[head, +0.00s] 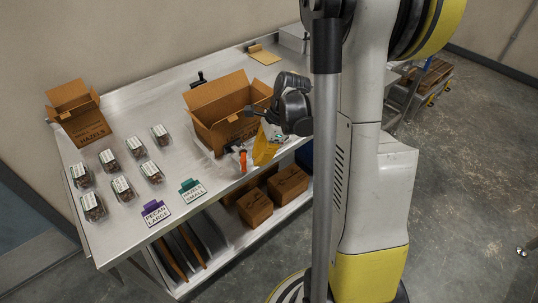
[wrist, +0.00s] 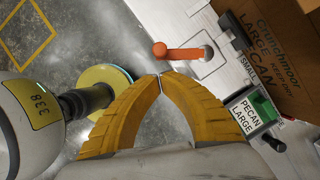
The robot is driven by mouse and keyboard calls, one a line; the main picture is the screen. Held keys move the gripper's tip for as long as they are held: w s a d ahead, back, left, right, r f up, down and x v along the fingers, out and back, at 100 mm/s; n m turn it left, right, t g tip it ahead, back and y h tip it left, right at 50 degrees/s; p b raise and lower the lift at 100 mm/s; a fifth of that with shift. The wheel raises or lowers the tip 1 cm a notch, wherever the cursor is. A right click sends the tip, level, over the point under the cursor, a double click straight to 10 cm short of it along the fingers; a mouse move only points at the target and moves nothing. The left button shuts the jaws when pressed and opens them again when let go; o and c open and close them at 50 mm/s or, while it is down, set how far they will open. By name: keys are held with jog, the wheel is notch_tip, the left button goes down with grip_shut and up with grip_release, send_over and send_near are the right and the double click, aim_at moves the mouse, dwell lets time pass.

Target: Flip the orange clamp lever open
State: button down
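The orange clamp lever (head: 243,160) is at the front edge of the steel table in the head view. In the wrist view the lever (wrist: 182,54) lies sideways, its round knob at the left and its pivot on a metal plate at the right. My gripper (wrist: 160,75) has its two yellow fingers brought together at the tips, with nothing seen between them. The tips appear just below the lever's knob in the wrist view; contact cannot be told. In the head view my gripper (head: 263,150) is just right of the lever, partly hidden by my arm.
An open cardboard box (head: 222,125) stands behind the lever. Several filled clamshells (head: 122,188) stand at the left of the table. A PECAN LARGE sign (head: 155,212) and a HAZEL SMALL sign (head: 193,191) stand near the front edge. Closed boxes (head: 255,207) sit on the lower shelf.

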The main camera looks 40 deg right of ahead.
aim_at(245, 167)
jog(key=shift+w+a, duration=0.3)
jog(key=shift+a, duration=0.2)
jog(key=shift+a, duration=0.1)
jog(key=shift+a+m, duration=0.2)
jog(key=shift+m, duration=0.2)
jog(key=shift+w+a+m+t, duration=0.1)
jog(key=shift+a+m+t, duration=0.3)
jog(key=shift+m, duration=0.3)
jog(key=shift+w+a+m+h+b, duration=0.15)
jog(key=shift+a+m+h+b, duration=0.15)
jog(key=shift+a+m, duration=0.25)
jog(key=shift+w+a+m+t+h+b, duration=0.4)
jog(key=shift+w+a+m+t+h, duration=0.15)
jog(key=shift+w+a+m, duration=1.35)
